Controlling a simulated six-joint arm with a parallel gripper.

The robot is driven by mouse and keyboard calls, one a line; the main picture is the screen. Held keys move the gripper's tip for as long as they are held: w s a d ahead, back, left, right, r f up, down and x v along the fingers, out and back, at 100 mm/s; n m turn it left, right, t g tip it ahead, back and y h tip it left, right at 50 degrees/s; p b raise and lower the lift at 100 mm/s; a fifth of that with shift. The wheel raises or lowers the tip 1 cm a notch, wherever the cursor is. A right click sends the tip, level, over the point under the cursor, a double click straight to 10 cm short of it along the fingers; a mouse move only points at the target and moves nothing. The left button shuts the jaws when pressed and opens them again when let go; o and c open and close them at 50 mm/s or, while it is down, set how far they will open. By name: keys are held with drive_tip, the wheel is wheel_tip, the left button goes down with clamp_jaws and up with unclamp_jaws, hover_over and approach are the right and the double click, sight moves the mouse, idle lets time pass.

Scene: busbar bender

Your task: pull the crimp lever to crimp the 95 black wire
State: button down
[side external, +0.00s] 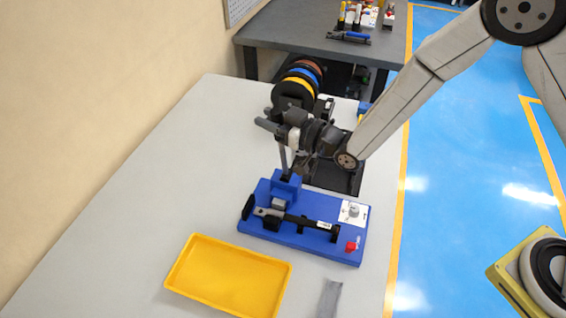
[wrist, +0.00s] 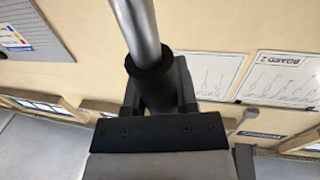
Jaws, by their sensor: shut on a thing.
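The crimp lever (side external: 283,158) is a grey rod rising from the blue crimping tool (side external: 286,188). My gripper (side external: 275,121) is shut on its upper end. In the wrist view, the lever (wrist: 141,28) has a black grip between the fingers of my gripper (wrist: 157,88). The lever stands nearly upright in the side view. The black wire (side external: 296,218) lies along the blue base (side external: 320,249), with a metal end (side external: 267,211) at the left, below the crimping tool. The exact contact at the wire end is too small to tell.
A yellow tray (side external: 228,277) lies at the front of the white table (side external: 130,215). Wire spools (side external: 298,84) stand behind my gripper. A red button (side external: 351,246) and a dial (side external: 354,210) sit on the base's right side. The table's left side is clear.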

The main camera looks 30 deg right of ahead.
drive_tip(key=s+d+m+t+y, duration=0.1)
drive_tip(key=s+d+t+y, duration=0.1)
drive_tip(key=s+d+t, duration=0.3)
drive_tip(key=shift+s+d, duration=0.35)
idle(0.5)
drive_tip(key=shift+f, duration=0.1)
drive_tip(key=shift+c, duration=2)
unclamp_jaws()
drive_tip(key=shift+w+a+y, duration=0.1)
drive_tip(key=shift+y, duration=0.2)
